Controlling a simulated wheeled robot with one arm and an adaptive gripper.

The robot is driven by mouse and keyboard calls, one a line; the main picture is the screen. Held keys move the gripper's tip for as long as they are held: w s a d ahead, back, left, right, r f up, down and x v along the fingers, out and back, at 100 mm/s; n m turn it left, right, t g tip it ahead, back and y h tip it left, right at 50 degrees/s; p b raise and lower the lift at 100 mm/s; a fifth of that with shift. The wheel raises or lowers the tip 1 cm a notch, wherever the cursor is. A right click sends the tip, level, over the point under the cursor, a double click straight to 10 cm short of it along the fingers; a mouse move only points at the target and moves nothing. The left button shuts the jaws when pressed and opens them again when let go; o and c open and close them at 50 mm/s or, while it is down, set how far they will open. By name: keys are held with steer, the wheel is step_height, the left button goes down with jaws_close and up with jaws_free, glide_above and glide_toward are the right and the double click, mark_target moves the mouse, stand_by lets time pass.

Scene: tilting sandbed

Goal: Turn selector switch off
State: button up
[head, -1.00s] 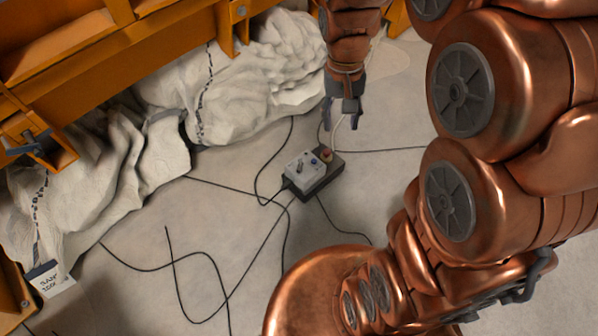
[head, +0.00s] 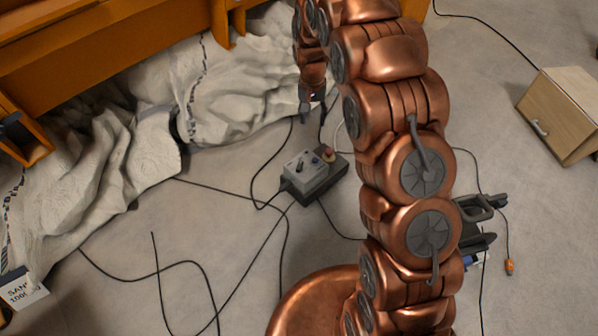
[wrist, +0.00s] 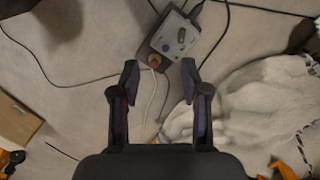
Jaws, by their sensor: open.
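A control box (head: 313,176) with a light grey top and dark body lies on the floor in the middle of the head view. A dark selector switch (head: 299,166) stands on its top, beside a blue button and a red button (head: 328,155). In the wrist view the box (wrist: 178,38) is at the top, beyond the fingertips, with the selector switch (wrist: 181,35) in view. My gripper (wrist: 160,75) is open and empty, its fingers apart from the box. In the head view my gripper (head: 312,106) hangs just behind the box, partly small and hard to make out.
Black cables (head: 240,195) run over the floor around the box. White sandbags (head: 235,85) lie at the left and behind, along an orange frame (head: 120,55). A wooden cabinet (head: 563,115) stands at the right.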

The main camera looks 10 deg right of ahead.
steer(key=m+b, duration=0.1)
steer(key=b, duration=0.9)
glide_above(300, 166)
step_height(300, 166, down, 28)
steer(key=shift+a+f, duration=0.15)
steer(key=shift+f, duration=0.1)
steer(key=shift+f+b, duration=1.3)
steer(key=shift+f, duration=2.65)
steer(key=shift+c, duration=0.4)
jaws_close()
